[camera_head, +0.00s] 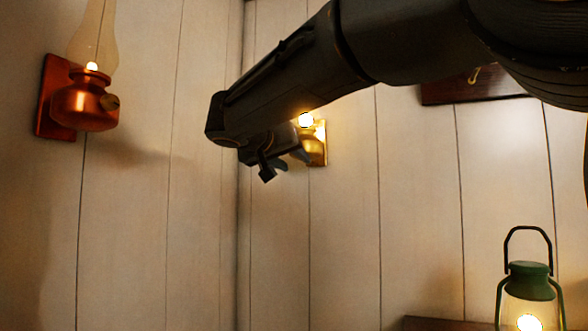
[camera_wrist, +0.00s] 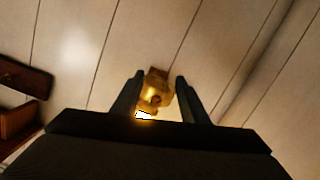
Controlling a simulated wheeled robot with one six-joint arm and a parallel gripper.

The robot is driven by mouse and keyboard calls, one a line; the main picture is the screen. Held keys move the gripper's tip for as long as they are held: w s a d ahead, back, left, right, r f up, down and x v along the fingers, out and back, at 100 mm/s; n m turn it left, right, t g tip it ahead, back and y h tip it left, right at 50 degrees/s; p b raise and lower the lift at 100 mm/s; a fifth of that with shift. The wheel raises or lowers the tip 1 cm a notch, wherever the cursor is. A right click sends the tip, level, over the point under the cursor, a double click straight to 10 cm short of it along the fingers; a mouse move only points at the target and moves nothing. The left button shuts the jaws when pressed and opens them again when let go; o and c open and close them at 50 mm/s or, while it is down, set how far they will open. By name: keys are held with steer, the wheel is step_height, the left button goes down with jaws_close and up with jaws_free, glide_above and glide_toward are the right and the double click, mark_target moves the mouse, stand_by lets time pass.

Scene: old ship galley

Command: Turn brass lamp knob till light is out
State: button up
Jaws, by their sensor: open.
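The brass lamp (camera_head: 319,141) is fixed to the back wall near the corner, and its light is lit. My arm and gripper hide part of it in the head view. In the wrist view the brass lamp (camera_wrist: 157,92) shows between my two fingers, with its bright light at the lower edge. A small dark spot on its front may be the knob; I cannot tell for sure. My gripper (camera_head: 278,169) is open in front of the lamp, and it also shows in the wrist view (camera_wrist: 158,82). I see no contact between fingers and lamp.
A copper lamp (camera_head: 86,106) with a glass chimney and a side knob is lit on the left wall. A green lantern (camera_head: 529,283) glows at lower right. A dark wooden board with a hook (camera_head: 445,90) hangs behind my arm. The wall below my gripper is clear.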

step_height(320, 180, up, 6)
steer(key=a+m+t, duration=0.1)
steer(key=a+t, duration=0.1)
steer(key=a, duration=0.1)
steer(key=d+x, duration=0.1)
steer(key=x, duration=0.6)
steer(key=shift+s+f, duration=0.2)
steer(key=shift+c, duration=0.4)
jaws_close()
